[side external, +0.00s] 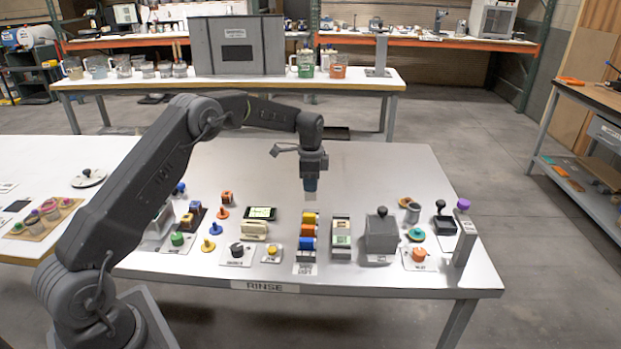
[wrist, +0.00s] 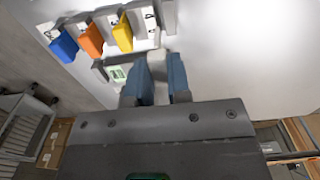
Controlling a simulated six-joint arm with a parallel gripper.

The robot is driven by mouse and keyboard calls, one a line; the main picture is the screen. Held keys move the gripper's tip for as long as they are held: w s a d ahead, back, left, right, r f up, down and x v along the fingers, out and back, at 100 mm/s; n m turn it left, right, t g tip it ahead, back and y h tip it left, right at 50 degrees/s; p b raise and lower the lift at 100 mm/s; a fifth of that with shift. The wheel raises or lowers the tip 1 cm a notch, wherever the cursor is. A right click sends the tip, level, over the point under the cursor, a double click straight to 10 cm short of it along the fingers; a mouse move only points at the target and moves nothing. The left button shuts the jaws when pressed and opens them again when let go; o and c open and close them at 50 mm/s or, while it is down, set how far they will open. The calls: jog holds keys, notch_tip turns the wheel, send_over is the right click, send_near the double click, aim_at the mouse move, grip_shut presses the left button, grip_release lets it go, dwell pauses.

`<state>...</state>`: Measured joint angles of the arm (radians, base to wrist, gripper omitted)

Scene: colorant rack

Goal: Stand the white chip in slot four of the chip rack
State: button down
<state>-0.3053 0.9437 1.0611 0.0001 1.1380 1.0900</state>
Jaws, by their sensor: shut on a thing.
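My gripper (side external: 311,187) hangs above the far end of the chip rack (side external: 305,268), pointing down. The rack holds a blue chip (wrist: 63,46), an orange chip (wrist: 91,38) and a yellow chip (wrist: 122,33) in a row. Beyond the yellow chip, the slot marked 4 (wrist: 149,17) looks empty. The chip is clear of the rack.
A second grey rack (side external: 341,248) with pale green-labelled pieces stands just right of the chip rack. A grey box (side external: 381,234) is further right, and a cream block (side external: 254,231) and knobs are to the left. The table behind the racks is clear.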

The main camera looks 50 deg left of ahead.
aim_at(311, 200)
jog(key=shift+f, duration=1.85)
jog(key=shift+f, duration=1.05)
dwell(0.5)
jog(key=shift+f, duration=0.25)
jog(key=c, duration=0.7)
grip_release()
jog(key=shift+o, duration=0.2)
jog(key=shift+r, duration=3.55)
